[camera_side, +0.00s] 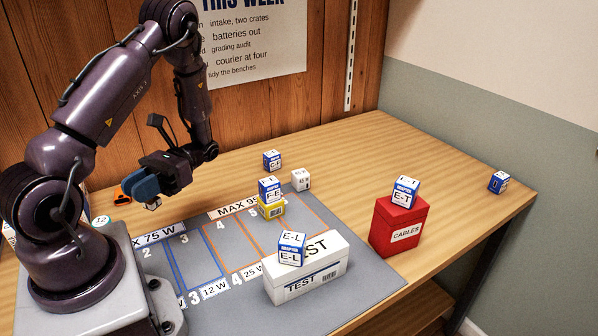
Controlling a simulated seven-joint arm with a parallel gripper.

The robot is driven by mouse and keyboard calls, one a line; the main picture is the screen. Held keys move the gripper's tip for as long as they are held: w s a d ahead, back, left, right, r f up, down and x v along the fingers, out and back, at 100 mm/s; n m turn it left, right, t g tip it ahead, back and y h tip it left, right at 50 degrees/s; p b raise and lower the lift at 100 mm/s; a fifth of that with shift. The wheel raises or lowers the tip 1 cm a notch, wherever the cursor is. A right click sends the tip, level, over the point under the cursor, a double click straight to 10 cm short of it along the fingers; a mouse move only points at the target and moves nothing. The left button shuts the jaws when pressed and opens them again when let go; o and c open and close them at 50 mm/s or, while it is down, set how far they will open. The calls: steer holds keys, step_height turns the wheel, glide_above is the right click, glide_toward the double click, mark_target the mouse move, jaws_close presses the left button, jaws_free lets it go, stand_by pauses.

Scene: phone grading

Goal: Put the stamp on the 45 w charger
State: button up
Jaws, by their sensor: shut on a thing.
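My gripper (150,196) hangs above the left part of the grey mat, in front of the wooden wall. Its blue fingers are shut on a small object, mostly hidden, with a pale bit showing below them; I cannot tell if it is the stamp. Blue-and-white adapter boxes stand about: one marked E-L (291,250) on the white TEST box, one marked F-E (269,189) on a yellow block, one marked E-T (405,192) on the red CABLES box, and one (272,160) at the back. No 45 W marking is readable on any box.
The grey mat (370,285) has blue and orange numbered lanes. The white TEST box (327,277), yellow block (271,210) and red CABLES box (385,232) stand around its right side. A white cube (300,179) and another blue-and-white box (498,182) stand farther off. An orange item (122,197) lies behind my gripper.

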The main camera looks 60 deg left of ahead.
steer(key=w+d+r+n+t+h, duration=0.2)
steer(key=w+d+n+t+h, duration=0.2)
steer(key=w+n+t, duration=0.65)
steer(key=w+d+r+n+t+h, duration=0.3)
steer(key=w+d+n+t+h, duration=0.3)
steer(key=t, duration=0.7)
steer(key=w+a+r+n+t+y, duration=1.1)
steer(key=n+y, duration=0.2)
steer(key=y, duration=0.2)
glide_above(305, 170)
steer(key=shift+m+g, duration=0.25)
steer(key=f, duration=2)
steer(key=shift+s+d+f, duration=0.1)
steer(key=shift+s+f, duration=0.2)
steer(key=shift+f, duration=0.05)
steer(key=shift+w+f, duration=0.15)
steer(key=shift+f, duration=0.05)
steer(key=shift+w+f, duration=0.15)
steer(key=shift+f, duration=1.55)
